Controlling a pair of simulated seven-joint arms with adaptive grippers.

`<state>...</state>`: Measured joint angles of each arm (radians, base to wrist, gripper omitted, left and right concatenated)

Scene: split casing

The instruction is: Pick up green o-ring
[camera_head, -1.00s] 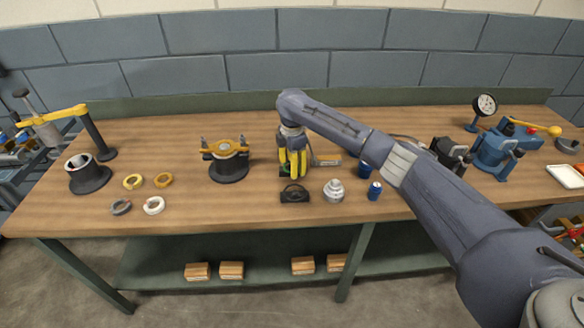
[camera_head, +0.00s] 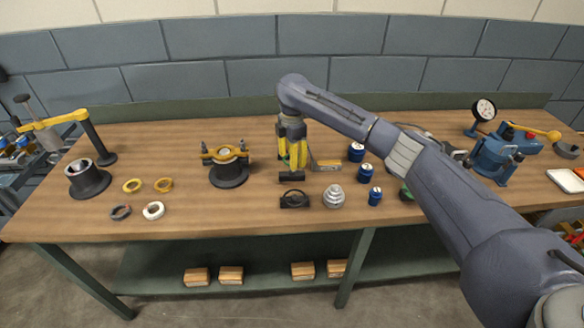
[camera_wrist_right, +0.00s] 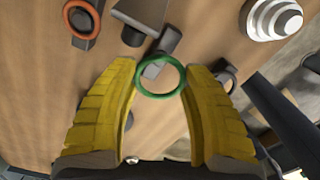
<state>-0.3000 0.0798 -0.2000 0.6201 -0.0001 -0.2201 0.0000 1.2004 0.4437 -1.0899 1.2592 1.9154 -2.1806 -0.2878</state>
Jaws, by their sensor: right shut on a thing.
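The green o-ring (camera_wrist_right: 136,80) shows in the right wrist view as a thin ring between the tips of my right gripper's yellow fingers. My right gripper (camera_wrist_right: 160,88) is shut on it and holds it above the wooden table. In the head view my right gripper (camera_head: 293,168) points down over the middle of the bench, behind a black bracket-like part (camera_head: 294,200). The o-ring cannot be made out there. My left gripper is not in view.
A silver stepped cone (camera_head: 333,197) and several blue cans (camera_head: 375,197) stand right of the gripper. A dark flanged housing with a yellow top (camera_head: 228,168) stands left, with loose rings (camera_head: 154,210) farther left. The bench front between rings and bracket is clear.

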